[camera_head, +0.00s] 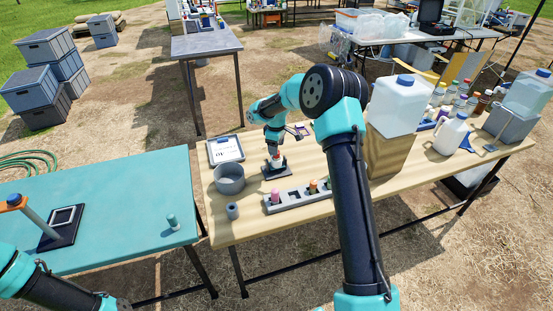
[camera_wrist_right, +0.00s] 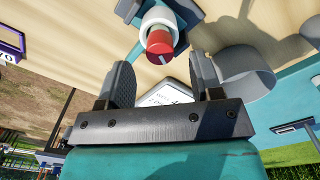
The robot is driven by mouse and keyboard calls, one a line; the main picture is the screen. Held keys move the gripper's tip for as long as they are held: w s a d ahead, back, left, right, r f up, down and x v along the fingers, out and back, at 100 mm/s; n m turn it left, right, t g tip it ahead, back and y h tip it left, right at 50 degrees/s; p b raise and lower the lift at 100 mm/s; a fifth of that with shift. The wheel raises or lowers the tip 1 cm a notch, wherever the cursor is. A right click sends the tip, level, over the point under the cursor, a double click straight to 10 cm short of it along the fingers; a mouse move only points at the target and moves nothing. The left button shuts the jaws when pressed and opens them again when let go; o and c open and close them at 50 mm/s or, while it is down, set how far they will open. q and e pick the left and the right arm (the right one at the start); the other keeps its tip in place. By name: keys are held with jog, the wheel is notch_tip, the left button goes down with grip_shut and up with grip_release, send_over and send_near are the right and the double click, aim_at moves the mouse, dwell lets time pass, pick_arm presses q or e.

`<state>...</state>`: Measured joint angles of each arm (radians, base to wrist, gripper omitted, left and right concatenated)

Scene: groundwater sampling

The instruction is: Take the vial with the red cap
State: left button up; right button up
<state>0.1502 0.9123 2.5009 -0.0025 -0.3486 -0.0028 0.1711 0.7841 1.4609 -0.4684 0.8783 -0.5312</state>
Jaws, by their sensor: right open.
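The vial with the red cap (camera_wrist_right: 159,42) shows end-on in the right wrist view, its red cap toward the camera and a white ring or body behind it. In the head view the vial (camera_head: 276,161) stands on a small dark base (camera_head: 274,174) on the wooden table, directly below my right gripper (camera_head: 275,148). In the right wrist view my right gripper (camera_wrist_right: 160,75) is open and empty, with its fingers to either side of the line to the cap; no contact shows. My left gripper is out of view; only part of that arm shows.
A grey rack (camera_head: 286,204) with several coloured vials stands in front of the vial. A large water container (camera_head: 398,105) on a wooden block stands right.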

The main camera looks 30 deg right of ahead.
notch_tip(320, 180, down, 4)
jog(key=shift+d+f, duration=0.1)
jog(key=shift+f, duration=0.1)
dwell(0.4)
jog(key=c, duration=1)
jog(key=shift+r, duration=0.1)
notch_tip(320, 180, up, 10)
jog(key=shift+f, duration=0.1)
dwell(0.5)
